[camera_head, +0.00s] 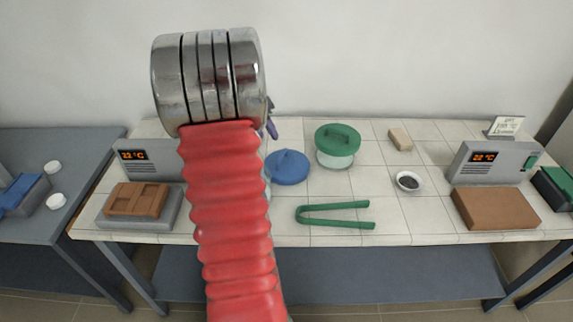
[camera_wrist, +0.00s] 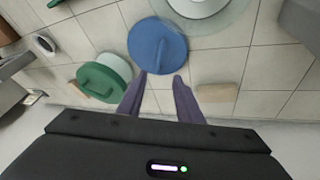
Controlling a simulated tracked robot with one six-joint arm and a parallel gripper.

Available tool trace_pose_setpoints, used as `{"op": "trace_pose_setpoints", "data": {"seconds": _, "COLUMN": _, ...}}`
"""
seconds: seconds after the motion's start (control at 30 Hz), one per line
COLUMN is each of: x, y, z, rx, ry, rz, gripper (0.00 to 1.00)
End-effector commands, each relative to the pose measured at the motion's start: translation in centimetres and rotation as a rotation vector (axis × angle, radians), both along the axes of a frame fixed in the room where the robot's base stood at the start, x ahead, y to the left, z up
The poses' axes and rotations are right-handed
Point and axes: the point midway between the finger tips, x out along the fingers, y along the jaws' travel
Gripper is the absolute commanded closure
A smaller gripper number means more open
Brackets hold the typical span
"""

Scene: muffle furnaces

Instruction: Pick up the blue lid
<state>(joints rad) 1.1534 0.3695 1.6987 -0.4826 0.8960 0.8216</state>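The blue lid (camera_head: 288,168) is round with a raised handle bar and lies on the tiled table, just right of my red arm. In the wrist view the blue lid (camera_wrist: 152,42) is ahead of my gripper (camera_wrist: 160,76), with its handle pointing toward the gap between the purple fingers. The fingers are apart and nothing shows between them. I cannot tell whether the fingertips touch the lid. In the head view my arm hides most of the gripper; only a purple bit shows beside it.
A green lid (camera_head: 338,137) sits on a glass vessel right of the blue lid. Green tongs (camera_head: 335,214) lie in front. A small bowl (camera_head: 409,181), a beige block (camera_head: 400,139) and furnaces (camera_head: 490,160) stand on the table. A glass dish (camera_wrist: 205,8) adjoins the blue lid.

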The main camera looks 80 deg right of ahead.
Motion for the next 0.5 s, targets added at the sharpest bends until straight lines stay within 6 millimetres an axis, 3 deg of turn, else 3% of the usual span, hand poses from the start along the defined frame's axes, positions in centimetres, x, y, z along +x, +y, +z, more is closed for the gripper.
{"op": "trace_pose_setpoints", "data": {"seconds": 0.5, "x": -1.8, "y": -2.4, "z": -6.6, "rx": 0.002, "ry": 0.001, "rz": -0.001, "gripper": 0.68}}
